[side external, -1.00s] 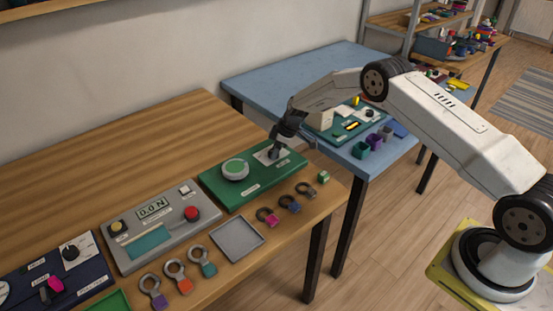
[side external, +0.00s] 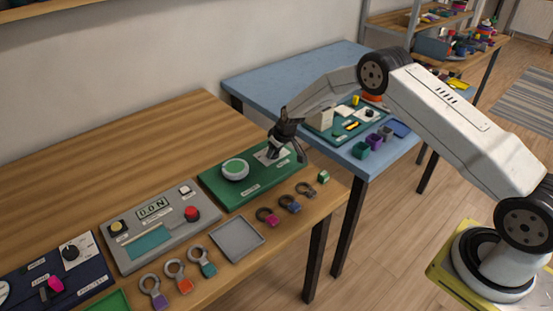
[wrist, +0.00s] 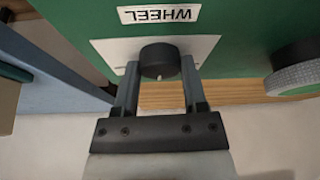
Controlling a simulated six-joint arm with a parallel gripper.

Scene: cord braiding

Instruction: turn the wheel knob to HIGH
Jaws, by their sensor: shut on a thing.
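The wheel knob (wrist: 160,58) is a dark round knob on a white plate (wrist: 105,48), set in the green panel (wrist: 240,25). The label "WHEEL" (wrist: 158,14) beside it appears upside down in the wrist view. My gripper (wrist: 160,74) is shut on the knob, with one finger on each side. In the side view, my gripper (side external: 273,152) reaches down to the right end of the green panel (side external: 225,195) and mostly hides the knob. I cannot make out a HIGH mark or the knob's pointer.
A round dial with a green centre (side external: 235,169) sits left of the knob. A grey box with a red button (side external: 192,213) stands further left. Ring-ended tags (side external: 290,204), a grey tray (side external: 237,239) and a small green cube (side external: 323,177) lie along the front. A blue table (side external: 270,85) is behind.

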